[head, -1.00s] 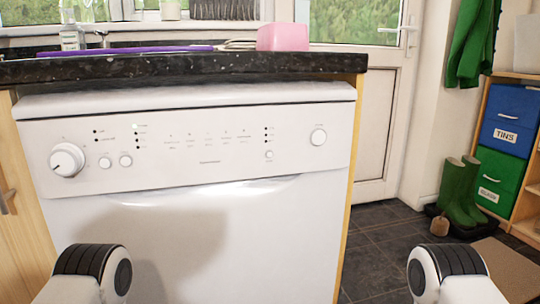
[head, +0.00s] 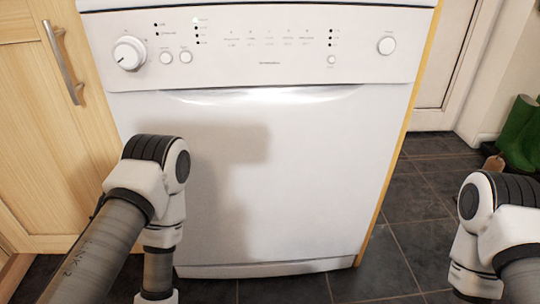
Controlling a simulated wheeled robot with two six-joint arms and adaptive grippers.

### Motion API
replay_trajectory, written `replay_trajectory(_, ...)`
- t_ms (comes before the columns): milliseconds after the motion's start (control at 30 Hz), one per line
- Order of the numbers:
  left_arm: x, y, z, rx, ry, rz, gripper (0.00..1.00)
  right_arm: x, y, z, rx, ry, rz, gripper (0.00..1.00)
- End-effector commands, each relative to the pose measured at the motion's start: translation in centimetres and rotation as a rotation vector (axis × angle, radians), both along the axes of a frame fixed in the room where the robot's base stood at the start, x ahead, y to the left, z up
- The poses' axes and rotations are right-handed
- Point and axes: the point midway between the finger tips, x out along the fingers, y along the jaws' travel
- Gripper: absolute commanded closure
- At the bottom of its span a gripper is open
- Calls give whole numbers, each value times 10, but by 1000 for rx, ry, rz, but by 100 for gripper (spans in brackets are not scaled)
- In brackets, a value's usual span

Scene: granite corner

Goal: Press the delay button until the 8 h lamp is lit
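The white dishwasher (head: 240,180) stands in front of me with its control panel (head: 262,75) across the top. My two arms show at the lower left and lower right, clear of the panel. Both grippers are out of the picture.
A large dial (head: 129,53) and two round buttons are on the panel's left, and a larger round button (head: 386,46) on its right. A wooden cupboard (head: 50,130) adjoins on the left. Dark floor tiles (head: 420,215) and green boots (head: 520,135) are on the right.

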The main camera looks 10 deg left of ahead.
Motion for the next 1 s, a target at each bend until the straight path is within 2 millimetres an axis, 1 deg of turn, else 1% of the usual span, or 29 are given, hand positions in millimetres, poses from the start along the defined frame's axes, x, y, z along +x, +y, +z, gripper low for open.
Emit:
replay_trajectory(100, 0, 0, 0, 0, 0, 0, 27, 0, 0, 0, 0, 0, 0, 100)
replay_trajectory(133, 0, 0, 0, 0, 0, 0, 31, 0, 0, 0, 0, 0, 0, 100)
replay_trajectory(167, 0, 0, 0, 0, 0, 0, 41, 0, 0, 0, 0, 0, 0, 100)
replay_trajectory(200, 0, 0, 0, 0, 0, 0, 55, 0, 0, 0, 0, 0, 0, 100)
replay_trajectory(267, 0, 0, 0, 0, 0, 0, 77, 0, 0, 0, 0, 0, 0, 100)
replay_trajectory(300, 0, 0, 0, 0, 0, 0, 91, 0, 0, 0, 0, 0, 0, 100)
replay_trajectory(333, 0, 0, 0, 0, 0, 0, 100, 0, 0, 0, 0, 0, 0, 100)
replay_trajectory(1000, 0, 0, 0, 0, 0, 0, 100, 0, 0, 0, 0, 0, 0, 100)
